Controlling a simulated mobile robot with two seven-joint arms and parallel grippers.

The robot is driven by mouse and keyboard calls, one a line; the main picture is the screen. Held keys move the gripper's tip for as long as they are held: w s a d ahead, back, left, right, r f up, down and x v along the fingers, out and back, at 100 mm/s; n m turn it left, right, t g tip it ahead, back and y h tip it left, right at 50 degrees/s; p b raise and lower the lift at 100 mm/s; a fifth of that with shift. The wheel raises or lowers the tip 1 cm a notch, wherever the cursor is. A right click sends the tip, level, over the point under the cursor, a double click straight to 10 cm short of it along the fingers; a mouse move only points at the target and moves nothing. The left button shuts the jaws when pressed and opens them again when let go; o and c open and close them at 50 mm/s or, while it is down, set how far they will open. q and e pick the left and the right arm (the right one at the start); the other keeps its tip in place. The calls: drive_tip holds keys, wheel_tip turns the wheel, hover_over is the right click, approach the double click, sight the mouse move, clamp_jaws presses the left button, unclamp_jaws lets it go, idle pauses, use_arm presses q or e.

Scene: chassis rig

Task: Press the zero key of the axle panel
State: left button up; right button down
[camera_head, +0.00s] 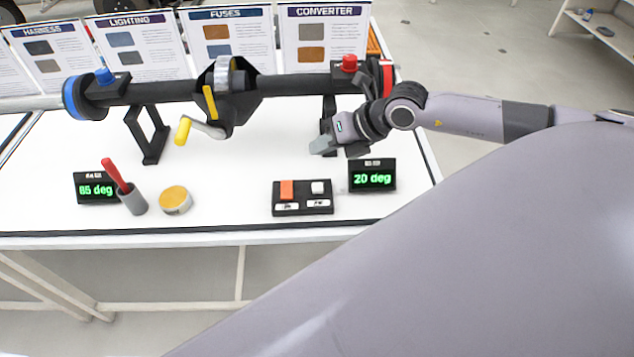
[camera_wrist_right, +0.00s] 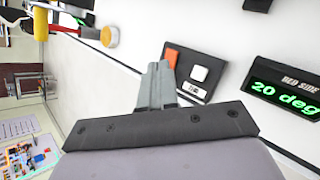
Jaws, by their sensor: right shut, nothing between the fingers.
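The axle panel (camera_head: 302,211) is a small black box on the white table, right of centre. It carries an orange key (camera_head: 287,190) and a white key (camera_head: 318,187), each with a white label below; the labels are too small to read surely. My right gripper (camera_head: 320,146) is shut and empty, behind the panel and apart from it in the head view. In the right wrist view, the closed fingers (camera_wrist_right: 158,80) point toward the panel and overlap its edge near the orange key (camera_wrist_right: 171,56); the white key (camera_wrist_right: 200,73) shows beside it. My left gripper is not in view.
A display reading 20 deg (camera_head: 372,177) stands right of the panel, another reading 65 deg (camera_head: 95,188) at left. A grey cup with a red-handled tool (camera_head: 132,200) and a yellow round thing (camera_head: 175,200) stand left.

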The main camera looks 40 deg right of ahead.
sight(322, 187)
drive_tip(key=shift+f+b, duration=3.05)
drive_tip(key=shift+f, duration=1.3)
drive_tip(key=shift+f+b, duration=0.3)
drive_tip(key=shift+f, duration=0.1)
drive_tip(key=shift+f+b, duration=0.4)
drive_tip(key=shift+f, duration=0.1)
drive_tip(key=shift+r+p, duration=0.75)
drive_tip(key=shift+r, duration=0.15)
wheel_tip(322, 187, up, 5)
drive_tip(key=p, duration=0.4)
drive_tip(key=shift+r, duration=0.1)
